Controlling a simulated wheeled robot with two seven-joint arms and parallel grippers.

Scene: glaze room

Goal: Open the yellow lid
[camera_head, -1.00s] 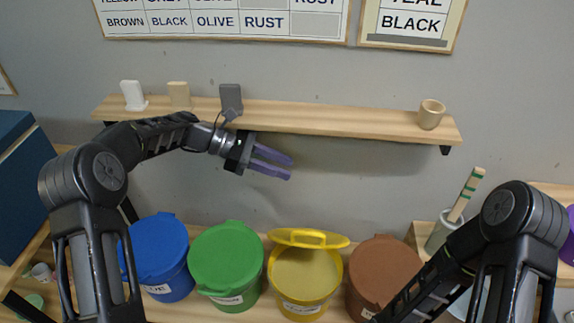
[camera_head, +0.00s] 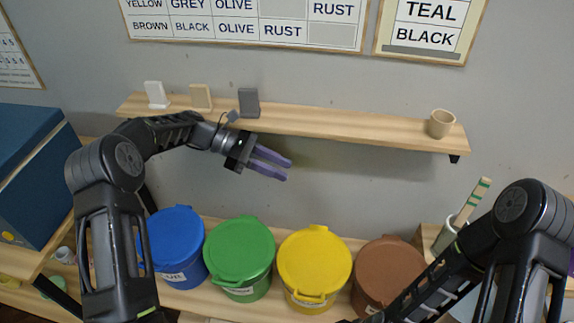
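The yellow lid (camera_head: 315,256) lies flat on the yellow bucket (camera_head: 311,304), covering its top, with its handle tab at the front. The bucket stands between the green and brown buckets. My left gripper (camera_head: 286,168) is above and behind the lid, near the wall below the shelf. Its two purple fingers are apart with nothing between them, and it does not touch the lid. My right arm comes in at the lower right. Its gripper is out of view below the frame.
A blue bucket (camera_head: 176,249), a green bucket (camera_head: 240,252) and a brown bucket (camera_head: 390,270) stand in the row, all lidded. A wooden shelf (camera_head: 330,127) with small tiles and a cup (camera_head: 441,123) runs above. A pot with a brush (camera_head: 472,203) stands right.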

